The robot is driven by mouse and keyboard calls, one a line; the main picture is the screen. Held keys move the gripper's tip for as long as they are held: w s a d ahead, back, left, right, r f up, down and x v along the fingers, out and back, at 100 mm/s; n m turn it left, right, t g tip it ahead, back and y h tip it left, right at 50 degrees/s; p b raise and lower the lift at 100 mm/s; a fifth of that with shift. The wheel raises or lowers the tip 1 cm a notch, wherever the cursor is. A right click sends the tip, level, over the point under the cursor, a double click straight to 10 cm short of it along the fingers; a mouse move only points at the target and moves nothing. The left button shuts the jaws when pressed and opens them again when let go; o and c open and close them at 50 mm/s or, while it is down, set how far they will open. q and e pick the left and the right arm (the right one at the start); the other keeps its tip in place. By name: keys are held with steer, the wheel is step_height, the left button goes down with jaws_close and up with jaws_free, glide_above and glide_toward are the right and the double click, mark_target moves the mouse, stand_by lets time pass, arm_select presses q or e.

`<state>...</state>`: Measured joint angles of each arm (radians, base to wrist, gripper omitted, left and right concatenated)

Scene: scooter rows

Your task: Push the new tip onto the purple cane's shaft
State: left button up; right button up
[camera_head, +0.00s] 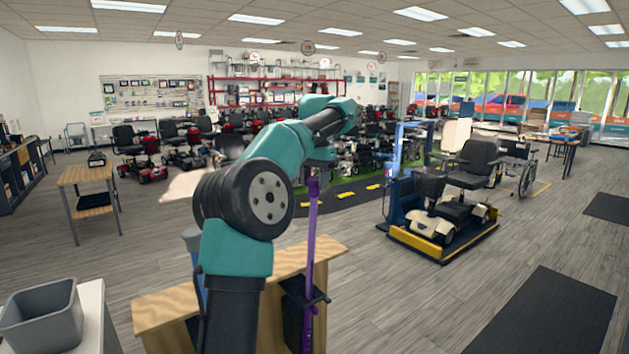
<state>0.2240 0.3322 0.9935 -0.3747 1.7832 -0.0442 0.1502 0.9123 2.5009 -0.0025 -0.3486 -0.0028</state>
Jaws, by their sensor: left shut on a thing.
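The purple cane (312,238) stands upright beside the wooden bench, its shaft running from just under my left gripper down toward the bottom of the view. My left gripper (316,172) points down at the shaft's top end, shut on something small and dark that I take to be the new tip. The fingers and the tip are too small and dark to tell apart, and I cannot tell whether the tip is on the shaft. A black bar (319,301) crosses the cane lower down. My right gripper is not in view.
The wooden bench (165,309) is partly hidden behind my left arm. A grey bin (42,318) stands on a white surface at the lower left. A mobility scooter (447,205) sits on a yellow-edged lift platform (424,245) to the right. Grey floor is clear between.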

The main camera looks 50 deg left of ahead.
arm_select(q)
steer(key=shift+f, duration=1.5)
stand_by(1.8)
steer(key=o, duration=1.4)
steer(key=shift+r, duration=0.1)
steer(key=shift+r, duration=4.4)
